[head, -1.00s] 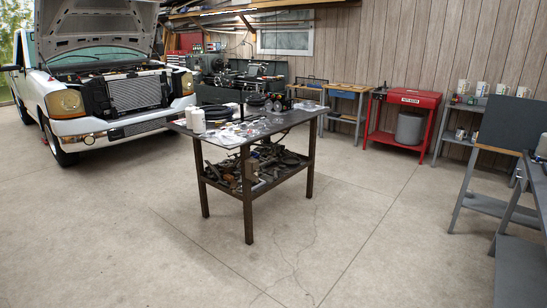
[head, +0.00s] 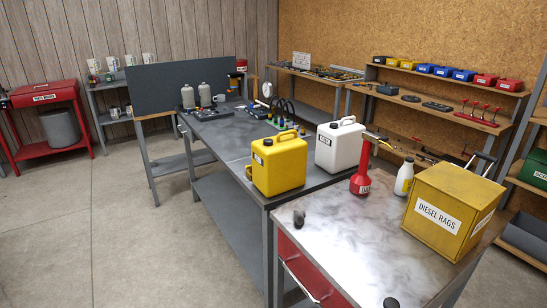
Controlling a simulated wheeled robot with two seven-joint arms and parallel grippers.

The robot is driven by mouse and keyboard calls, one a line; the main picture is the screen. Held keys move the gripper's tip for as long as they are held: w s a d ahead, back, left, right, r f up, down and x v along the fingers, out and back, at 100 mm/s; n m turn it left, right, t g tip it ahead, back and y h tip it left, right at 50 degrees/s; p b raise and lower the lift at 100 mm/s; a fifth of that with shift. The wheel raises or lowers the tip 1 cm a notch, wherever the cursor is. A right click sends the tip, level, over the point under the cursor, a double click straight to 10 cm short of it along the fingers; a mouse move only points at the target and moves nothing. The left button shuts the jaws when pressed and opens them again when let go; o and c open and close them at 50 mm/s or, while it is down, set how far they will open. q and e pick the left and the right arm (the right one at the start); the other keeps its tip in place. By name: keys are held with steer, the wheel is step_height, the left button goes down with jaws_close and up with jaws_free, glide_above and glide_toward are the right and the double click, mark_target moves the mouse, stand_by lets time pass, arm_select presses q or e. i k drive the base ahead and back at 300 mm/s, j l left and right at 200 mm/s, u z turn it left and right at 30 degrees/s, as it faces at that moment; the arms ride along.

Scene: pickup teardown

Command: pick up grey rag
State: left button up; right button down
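A small dark grey lump (head: 299,218) lies on the near metal-topped workbench (head: 345,240), close to its left edge. It may be the grey rag, but it is too small to be sure. Another dark bit (head: 390,302) shows at the bottom edge of the view; I cannot tell what it is. A yellow box (head: 450,212) labelled DIESEL RAGS stands on the same bench at the right; its inside is hidden. Neither of my grippers is in view.
A yellow can (head: 279,164), a white can (head: 340,146), a red oil can (head: 361,180) and a white bottle (head: 404,177) stand near the box. A grey bench (head: 215,130) extends behind. Open concrete floor (head: 120,230) lies at the left.

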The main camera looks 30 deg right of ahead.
mark_target(299, 217)
steer(key=i+z, duration=0.2)
steer(key=z, duration=0.3)
steer(key=i+j+z, duration=0.2)
steer(key=z, duration=0.25)
steer(key=i+j+z, duration=0.2)
steer(key=z, duration=0.3)
steer(key=i+j+z, duration=0.1)
steer(key=j+z, duration=0.2)
steer(key=z, duration=0.2)
steer(key=i+j+z, duration=0.1)
steer(key=j+z, duration=0.25)
steer(key=z, duration=0.15)
